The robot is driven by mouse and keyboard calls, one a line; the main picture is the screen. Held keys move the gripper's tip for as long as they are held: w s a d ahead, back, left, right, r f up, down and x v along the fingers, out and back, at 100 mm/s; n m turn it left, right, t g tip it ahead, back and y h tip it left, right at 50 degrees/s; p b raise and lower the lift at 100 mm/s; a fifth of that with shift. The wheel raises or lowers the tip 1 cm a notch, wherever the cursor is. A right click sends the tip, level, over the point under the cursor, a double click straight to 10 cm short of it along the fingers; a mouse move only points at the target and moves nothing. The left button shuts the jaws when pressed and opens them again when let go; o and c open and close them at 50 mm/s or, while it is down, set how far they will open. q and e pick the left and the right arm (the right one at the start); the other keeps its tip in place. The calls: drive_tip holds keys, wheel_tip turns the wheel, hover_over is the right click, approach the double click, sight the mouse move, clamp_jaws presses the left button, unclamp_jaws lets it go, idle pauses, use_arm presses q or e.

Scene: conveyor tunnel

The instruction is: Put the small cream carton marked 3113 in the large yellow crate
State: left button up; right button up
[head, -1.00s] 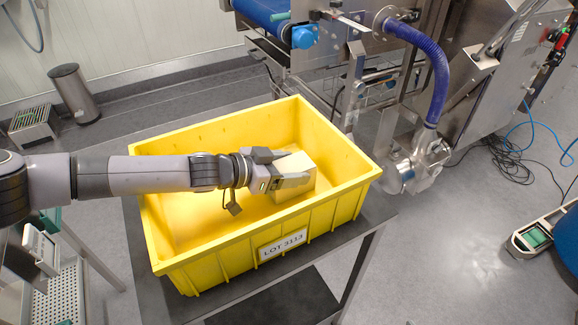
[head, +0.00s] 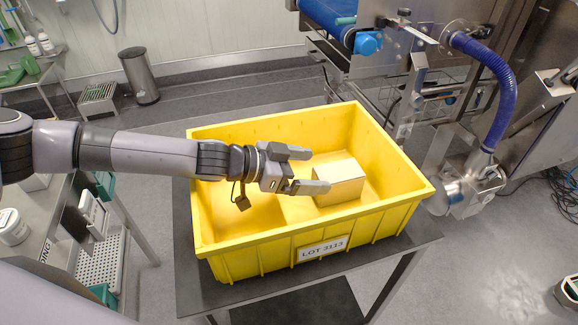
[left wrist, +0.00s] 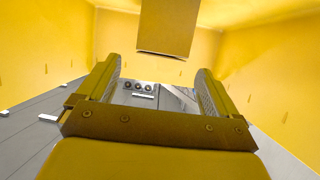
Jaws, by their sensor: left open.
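The small cream carton (head: 341,182) rests inside the large yellow crate (head: 215,236), in its right part. Any marking on the carton is not readable; the crate's front label reads LOT 3113. My left gripper (head: 312,170) is open and empty over the crate, just left of the carton, with its fingers pointing toward it. In the left wrist view the carton (left wrist: 165,28) is ahead of the open fingers (left wrist: 158,78), clear of them, with yellow walls around. My right gripper is not in view.
The crate stands on a dark table (head: 200,285). A conveyor machine with a blue hose (head: 500,85) is behind and to the right. A steel side table (head: 60,225) stands at the left, and a metal bin (head: 140,75) is near the wall.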

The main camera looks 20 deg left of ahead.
use_arm(q)
drive_tip(key=shift+v, duration=2.3)
